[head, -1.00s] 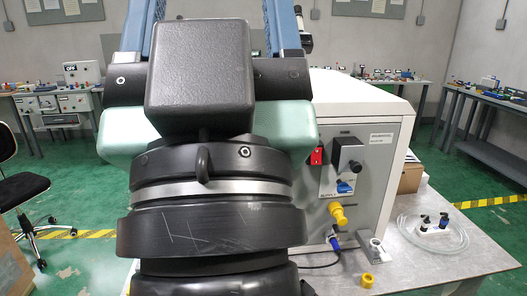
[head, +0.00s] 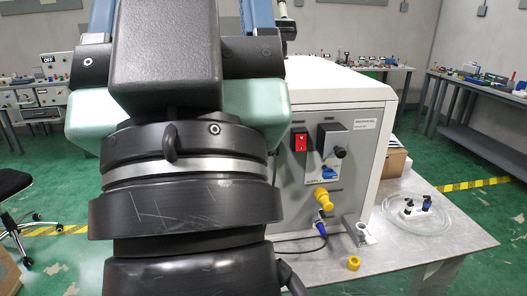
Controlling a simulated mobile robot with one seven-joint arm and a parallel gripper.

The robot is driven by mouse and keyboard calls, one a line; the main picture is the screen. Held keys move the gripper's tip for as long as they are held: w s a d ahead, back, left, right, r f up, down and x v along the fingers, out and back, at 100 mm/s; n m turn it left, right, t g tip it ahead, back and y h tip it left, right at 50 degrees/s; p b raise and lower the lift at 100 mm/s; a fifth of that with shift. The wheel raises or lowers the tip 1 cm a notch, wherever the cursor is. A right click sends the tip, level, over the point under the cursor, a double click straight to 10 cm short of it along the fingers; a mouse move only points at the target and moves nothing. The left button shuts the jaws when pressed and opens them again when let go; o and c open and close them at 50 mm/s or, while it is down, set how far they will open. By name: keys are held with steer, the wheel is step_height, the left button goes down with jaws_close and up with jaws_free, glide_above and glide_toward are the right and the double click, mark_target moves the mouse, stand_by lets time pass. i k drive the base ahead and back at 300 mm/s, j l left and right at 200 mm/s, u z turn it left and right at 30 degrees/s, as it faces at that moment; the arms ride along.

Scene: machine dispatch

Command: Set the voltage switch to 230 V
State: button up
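The machine (head: 375,160) is a white box with a grey side panel, right of my arm on a table. The panel carries a red rocker switch (head: 300,142) on its left and a black knob (head: 340,152) on a dark plate. A small blue part (head: 327,173) sits below the knob, above a label too small to read. I cannot tell which part, if any, is the voltage switch; no 230 V marking is readable. My arm covers the left half of the view and hides part of the machine. My gripper's fingertips do not show.
A yellow fitting (head: 323,199) and a blue plug (head: 322,228) with a black cable stick out low on the panel. A metal bracket (head: 362,233), yellow ring (head: 353,263) and coiled clear tube (head: 388,210) lie on the grey table (head: 450,240). The table's front right is clear.

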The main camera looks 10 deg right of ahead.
mark_target(328, 173)
steer(key=i+l, duration=0.1)
steer(key=l, duration=0.25)
steer(key=i+l, duration=0.1)
steer(key=l, duration=0.3)
steer(key=i+l, duration=0.15)
steer(key=l, duration=0.2)
steer(key=i+l, duration=0.1)
steer(key=l, duration=0.25)
